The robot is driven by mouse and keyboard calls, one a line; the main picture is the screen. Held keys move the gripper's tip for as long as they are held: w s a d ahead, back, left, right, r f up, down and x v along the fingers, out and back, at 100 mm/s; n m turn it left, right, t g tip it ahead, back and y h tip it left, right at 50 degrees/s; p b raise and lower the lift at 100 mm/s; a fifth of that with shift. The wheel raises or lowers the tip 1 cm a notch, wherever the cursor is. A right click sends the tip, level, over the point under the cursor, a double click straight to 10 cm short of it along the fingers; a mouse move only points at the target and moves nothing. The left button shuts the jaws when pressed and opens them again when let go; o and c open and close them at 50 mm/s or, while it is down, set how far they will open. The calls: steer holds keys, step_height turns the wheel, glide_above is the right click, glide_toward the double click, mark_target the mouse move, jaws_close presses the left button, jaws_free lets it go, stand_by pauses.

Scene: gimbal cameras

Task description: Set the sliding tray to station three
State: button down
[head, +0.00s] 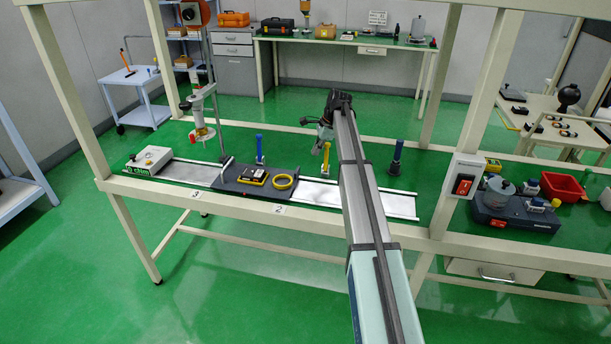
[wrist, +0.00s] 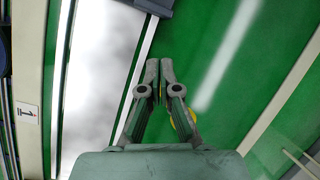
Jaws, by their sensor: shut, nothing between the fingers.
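The sliding tray (head: 232,187) is a dark flat plate on a pale metal rail (head: 345,197). It carries a black-and-yellow device (head: 254,176) and a yellow ring (head: 283,182). The station label 3 (head: 196,194) is on the front beam near the tray's left end, and label 2 (head: 279,210) is near its right end. Label 1 (wrist: 28,113) shows in the wrist view. My gripper (wrist: 160,64) is shut and empty, right of the tray and behind the rail. Something yellow is partly hidden behind its fingers.
A white box (head: 149,159) stands at the rail's left end, near a stand with a hanging tool (head: 201,125). A blue post (head: 259,150) is behind the tray. A dark blue post (head: 396,158) is right of my arm. Frame uprights flank the bench.

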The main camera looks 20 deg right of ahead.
steer(key=a+f+m, duration=0.1)
steer(key=f, duration=0.2)
steer(key=w+a+f+m+p, duration=0.1)
steer(key=a+f+m, duration=0.1)
steer(key=f, duration=0.1)
steer(key=a+f+m+p, duration=0.1)
steer(key=f, duration=0.2)
steer(key=shift+w+a+m, duration=0.15)
steer(key=shift+m, duration=0.25)
stand_by(0.4)
